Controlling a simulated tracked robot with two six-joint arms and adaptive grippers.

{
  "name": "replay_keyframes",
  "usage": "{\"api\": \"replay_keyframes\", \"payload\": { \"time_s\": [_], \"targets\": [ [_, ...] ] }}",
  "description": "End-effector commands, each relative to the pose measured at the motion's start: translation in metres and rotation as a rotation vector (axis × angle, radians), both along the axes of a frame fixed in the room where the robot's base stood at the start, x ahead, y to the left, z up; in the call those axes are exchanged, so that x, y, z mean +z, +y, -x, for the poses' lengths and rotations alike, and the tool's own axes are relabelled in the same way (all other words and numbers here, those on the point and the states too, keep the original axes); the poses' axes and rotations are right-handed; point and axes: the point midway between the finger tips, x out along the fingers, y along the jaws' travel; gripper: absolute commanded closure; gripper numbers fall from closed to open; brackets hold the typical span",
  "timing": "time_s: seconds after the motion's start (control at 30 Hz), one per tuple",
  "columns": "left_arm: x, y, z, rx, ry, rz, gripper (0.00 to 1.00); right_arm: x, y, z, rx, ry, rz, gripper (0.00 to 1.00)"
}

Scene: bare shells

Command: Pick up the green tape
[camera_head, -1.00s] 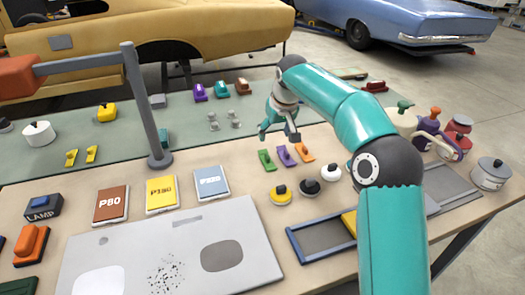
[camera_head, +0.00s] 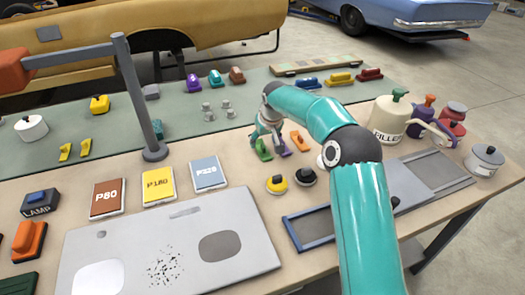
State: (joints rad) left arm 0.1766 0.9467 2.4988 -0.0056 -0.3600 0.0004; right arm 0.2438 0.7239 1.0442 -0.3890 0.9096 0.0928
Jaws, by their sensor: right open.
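A small green piece (camera_head: 264,152), which looks like the green tape, lies on the tan bench top in a row with a purple piece (camera_head: 285,149) and an orange piece (camera_head: 299,141). My right gripper (camera_head: 267,146) is open and low over the green and purple pieces, its fingers partly covering them. I cannot tell whether a finger touches the green piece. My left gripper is not in view.
Yellow (camera_head: 277,184) and black (camera_head: 307,177) round knobs sit just in front. Sanding sheets marked P80 (camera_head: 108,198), P180 (camera_head: 158,187) and P320 (camera_head: 207,174) lie to the left. A grey post (camera_head: 140,100) stands behind them. A filler can (camera_head: 388,122) stands at right.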

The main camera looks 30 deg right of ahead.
Motion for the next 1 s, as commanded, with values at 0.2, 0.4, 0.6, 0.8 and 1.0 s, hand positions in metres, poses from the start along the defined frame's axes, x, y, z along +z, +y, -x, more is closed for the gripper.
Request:
{"api": "replay_keyframes", "payload": {
  "time_s": [0.2,0.4,0.6,0.8,1.0],
  "targets": [
    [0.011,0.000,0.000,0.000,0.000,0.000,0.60,-0.028,-0.005,-0.011,0.000,0.004,-0.001,0.33],
    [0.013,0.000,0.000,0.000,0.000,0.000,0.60,-0.042,-0.007,-0.017,0.000,0.001,0.000,0.33],
    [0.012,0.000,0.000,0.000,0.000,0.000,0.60,-0.042,-0.007,-0.017,0.000,0.001,0.000,0.35],
    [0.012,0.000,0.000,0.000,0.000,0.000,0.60,-0.042,-0.006,-0.017,0.000,0.001,0.000,0.68],
    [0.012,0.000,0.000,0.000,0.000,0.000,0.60,-0.041,-0.006,-0.017,0.000,0.001,0.000,0.87]
  ]
}}
